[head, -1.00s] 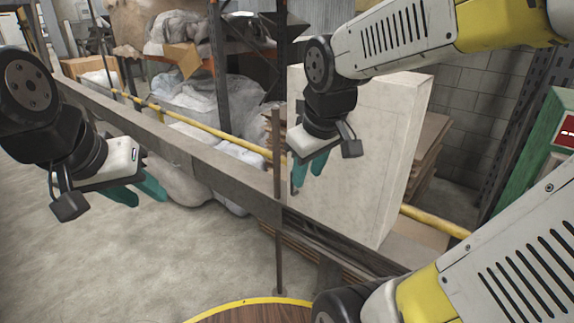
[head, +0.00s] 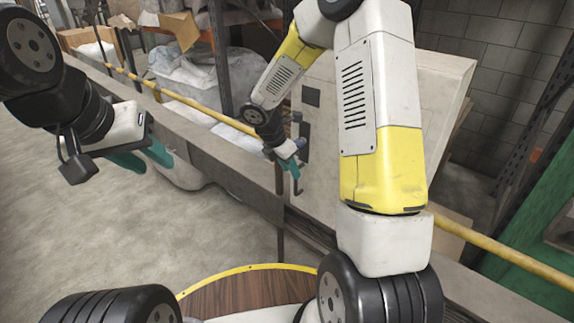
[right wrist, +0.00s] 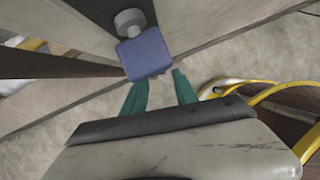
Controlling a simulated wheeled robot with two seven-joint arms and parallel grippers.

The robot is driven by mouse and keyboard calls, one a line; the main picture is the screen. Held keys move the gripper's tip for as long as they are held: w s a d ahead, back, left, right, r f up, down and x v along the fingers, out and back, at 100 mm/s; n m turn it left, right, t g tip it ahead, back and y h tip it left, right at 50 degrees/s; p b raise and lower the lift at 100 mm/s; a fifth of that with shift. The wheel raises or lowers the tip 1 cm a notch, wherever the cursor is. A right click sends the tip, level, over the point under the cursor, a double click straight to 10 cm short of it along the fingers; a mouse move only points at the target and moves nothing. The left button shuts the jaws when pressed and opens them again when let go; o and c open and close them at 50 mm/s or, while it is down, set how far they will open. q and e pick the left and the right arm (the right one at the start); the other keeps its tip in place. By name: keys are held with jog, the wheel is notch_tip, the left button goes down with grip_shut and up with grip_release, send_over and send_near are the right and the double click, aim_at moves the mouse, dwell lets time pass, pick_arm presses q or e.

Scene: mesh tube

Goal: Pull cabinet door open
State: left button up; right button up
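The pale cabinet (head: 400,75) stands behind the rail, partly hidden by my right arm. Its front carries a dark square (head: 311,96) and a dark plate. A blue-violet handle (right wrist: 146,55) on a grey round mount shows in the right wrist view. My right gripper (head: 292,170) is at the cabinet front by the handle. Its teal fingers (right wrist: 160,82) are apart, with the handle's near end close to the gap between their tips. I cannot tell whether they touch it. The door looks closed. My left gripper (head: 148,158) is open and empty, away from the cabinet at the left.
A thin dark post (head: 280,215) stands near the right gripper. Orange shelving with wrapped goods is behind. The concrete floor (head: 110,235) at left is clear.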

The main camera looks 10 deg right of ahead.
aim_at(296, 192)
jog(key=x, duration=0.6)
jog(key=shift+d+f, duration=0.15)
jog(key=shift+f, duration=0.15)
grip_shut()
dwell(1.1)
